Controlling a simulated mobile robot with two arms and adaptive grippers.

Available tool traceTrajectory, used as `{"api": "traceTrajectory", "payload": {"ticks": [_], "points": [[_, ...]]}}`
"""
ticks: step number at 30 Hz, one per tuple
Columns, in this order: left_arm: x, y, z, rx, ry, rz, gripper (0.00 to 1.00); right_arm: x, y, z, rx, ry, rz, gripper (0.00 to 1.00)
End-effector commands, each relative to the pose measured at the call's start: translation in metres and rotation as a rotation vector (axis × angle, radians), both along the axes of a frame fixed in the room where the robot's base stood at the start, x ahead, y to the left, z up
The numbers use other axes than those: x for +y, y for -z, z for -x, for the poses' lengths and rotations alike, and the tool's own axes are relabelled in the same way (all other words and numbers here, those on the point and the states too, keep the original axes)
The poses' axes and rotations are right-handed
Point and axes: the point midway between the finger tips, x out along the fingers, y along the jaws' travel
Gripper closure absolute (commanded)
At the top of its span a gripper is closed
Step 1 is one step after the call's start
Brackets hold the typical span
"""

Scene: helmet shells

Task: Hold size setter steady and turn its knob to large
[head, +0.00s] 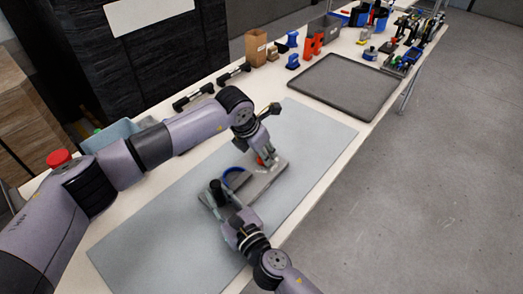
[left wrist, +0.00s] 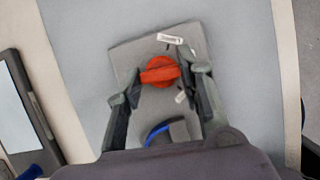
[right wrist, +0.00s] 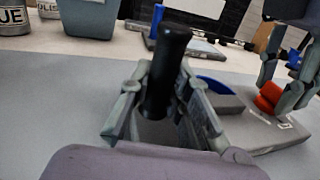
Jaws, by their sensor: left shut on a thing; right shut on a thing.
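The size setter is a flat grey base (head: 264,184) lying on the mat, with a red knob (left wrist: 160,71) at one end, a blue curved part (left wrist: 158,132) and an upright black handle (right wrist: 165,75) at the other. My left gripper (head: 264,158) reaches down over the knob end; its fingers stand on both sides of the knob, shut on it. Small white labels (left wrist: 170,39) sit beside the knob; their lettering is too small to read. My right gripper (head: 222,203) is shut on the black handle, which rises between its fingers (right wrist: 165,100).
The blue-grey mat (head: 140,237) is bare around the setter. A dark tray (head: 340,88) lies beyond it. A blue-grey bin (head: 113,134) and two black bar handles (head: 194,97) line the left table edge. Red, blue and brown items stand at the back.

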Motion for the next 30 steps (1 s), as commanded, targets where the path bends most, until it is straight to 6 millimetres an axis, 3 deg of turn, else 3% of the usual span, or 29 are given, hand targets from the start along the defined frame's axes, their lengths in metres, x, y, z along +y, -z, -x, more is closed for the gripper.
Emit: {"api": "traceTrajectory", "payload": {"ticks": [30], "points": [[-0.0073,-0.0007,0.0022,-0.001,-0.923,0.002,0.93,0.0004,0.0008,0.0005,0.001,-0.001,0.001,1.00]]}}
